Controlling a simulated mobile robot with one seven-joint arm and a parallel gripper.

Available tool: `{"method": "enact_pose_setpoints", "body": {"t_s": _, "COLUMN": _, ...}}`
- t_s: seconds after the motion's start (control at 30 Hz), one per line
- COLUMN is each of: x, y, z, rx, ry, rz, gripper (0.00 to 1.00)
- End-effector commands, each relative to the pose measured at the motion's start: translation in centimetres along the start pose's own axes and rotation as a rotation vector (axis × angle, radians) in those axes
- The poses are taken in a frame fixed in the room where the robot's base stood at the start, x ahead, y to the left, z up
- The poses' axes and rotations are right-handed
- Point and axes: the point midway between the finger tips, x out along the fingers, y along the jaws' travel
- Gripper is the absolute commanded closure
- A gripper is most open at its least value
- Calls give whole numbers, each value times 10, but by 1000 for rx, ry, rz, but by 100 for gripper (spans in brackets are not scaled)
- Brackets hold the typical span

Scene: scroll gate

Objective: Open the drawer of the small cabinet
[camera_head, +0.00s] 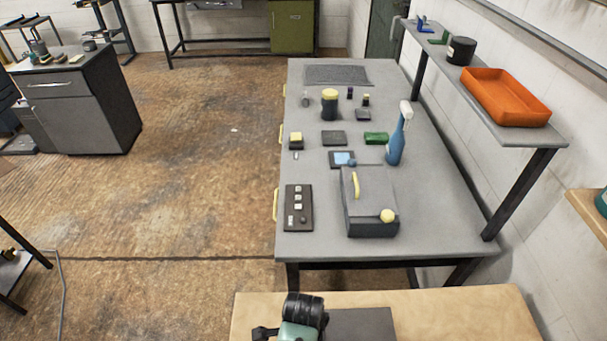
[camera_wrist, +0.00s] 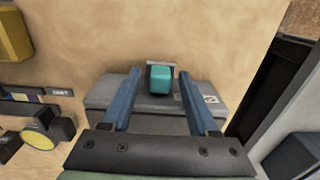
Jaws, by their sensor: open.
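In the wrist view, a low grey box (camera_wrist: 200,99), which looks like the small cabinet, stands on a pale wooden surface. A teal block (camera_wrist: 160,79), perhaps its handle, sits between the two blue fingers of my gripper (camera_wrist: 157,73). The fingers are spread apart with gaps beside the block; I cannot tell if either touches it. The drawer front is not clearly visible, so I cannot tell how far it is open. In the head view, a dark flat top (camera_head: 362,324), perhaps the same box, shows at the bottom edge beside my arm. My fingertips are hidden there.
A yellow item (camera_wrist: 14,36) and a dark item with a yellow disc (camera_wrist: 40,140) lie left in the wrist view. The grey workbench (camera_head: 440,215) beyond holds a lidded dark box (camera_head: 370,217) and a blue spray bottle (camera_head: 396,145). A shelf holds an orange tray (camera_head: 505,97).

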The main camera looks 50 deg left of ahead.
Motion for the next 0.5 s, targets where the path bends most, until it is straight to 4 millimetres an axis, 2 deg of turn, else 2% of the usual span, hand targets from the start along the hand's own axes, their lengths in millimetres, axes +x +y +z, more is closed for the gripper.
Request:
{"method": "enact_pose_setpoints", "body": {"t_s": 0.07, "x": 0, "y": 0, "z": 0, "rx": 0, "ry": 0, "rz": 0, "gripper": 44}}
{"method": "enact_pose_setpoints", "body": {"t_s": 0.37, "x": 0, "y": 0, "z": 0, "rx": 0, "ry": 0, "rz": 0, "gripper": 98}}
{"method": "enact_pose_setpoints", "body": {"t_s": 0.5, "x": 0, "y": 0, "z": 0, "rx": 0, "ry": 0, "rz": 0, "gripper": 100}}
